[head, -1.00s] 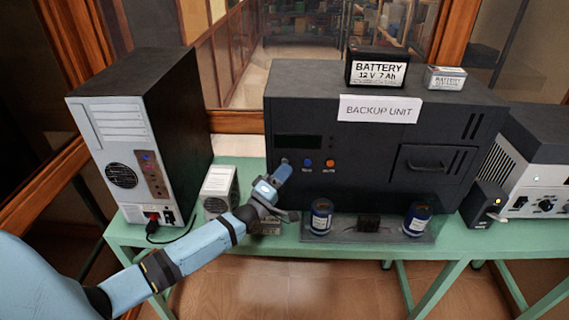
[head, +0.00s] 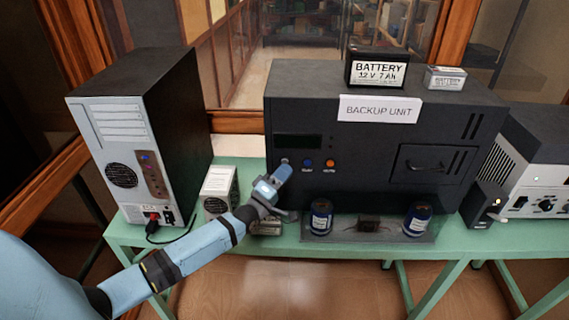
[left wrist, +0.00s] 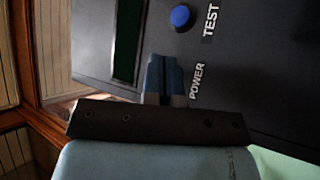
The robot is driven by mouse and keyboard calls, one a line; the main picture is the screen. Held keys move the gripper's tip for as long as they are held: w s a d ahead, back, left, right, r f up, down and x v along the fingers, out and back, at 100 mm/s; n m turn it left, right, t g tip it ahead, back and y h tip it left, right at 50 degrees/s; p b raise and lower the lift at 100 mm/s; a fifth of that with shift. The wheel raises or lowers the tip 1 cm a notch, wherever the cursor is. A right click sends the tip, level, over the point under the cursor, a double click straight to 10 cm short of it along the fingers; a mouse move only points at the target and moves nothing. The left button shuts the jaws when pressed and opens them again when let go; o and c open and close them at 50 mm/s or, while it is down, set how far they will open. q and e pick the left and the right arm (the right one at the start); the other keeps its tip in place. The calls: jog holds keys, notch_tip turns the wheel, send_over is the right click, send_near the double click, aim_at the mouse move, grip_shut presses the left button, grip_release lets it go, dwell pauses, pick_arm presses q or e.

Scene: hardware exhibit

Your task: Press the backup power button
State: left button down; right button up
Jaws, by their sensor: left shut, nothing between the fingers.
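The backup unit (head: 300,105) is a large black box on the green table, with a paper label, a dark display and a row of buttons. Its blue TEST button (head: 308,162) and orange MUTE button (head: 330,163) show in the head view. My left gripper (head: 283,172) is shut and empty, its tips at the left end of that row. In the left wrist view the fingers (left wrist: 165,75) are together beside the POWER label (left wrist: 197,80), left of the blue TEST button (left wrist: 180,17) and below it. The fingers largely hide the power button; contact cannot be told. My right gripper is out of view.
A computer tower (head: 155,135) and a small pale box (head: 219,190) stand left. Batteries (head: 377,70) rest on top. A pale device (head: 535,180) stands right.

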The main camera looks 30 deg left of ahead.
pick_arm(q)
jog(key=shift+w+a, duration=0.1)
dwell(0.3)
jog(key=shift+w+a+b, duration=0.15)
jog(key=shift+w+b, duration=0.15)
dwell(0.5)
jog(key=shift+s+d, duration=0.25)
jog(key=shift+s, duration=0.15)
jog(key=shift+p, duration=0.3)
jog(key=s+d+p, duration=0.2)
jog(key=s+d, duration=0.1)
jog(key=s, duration=0.2)
jog(key=shift+p, duration=0.3)
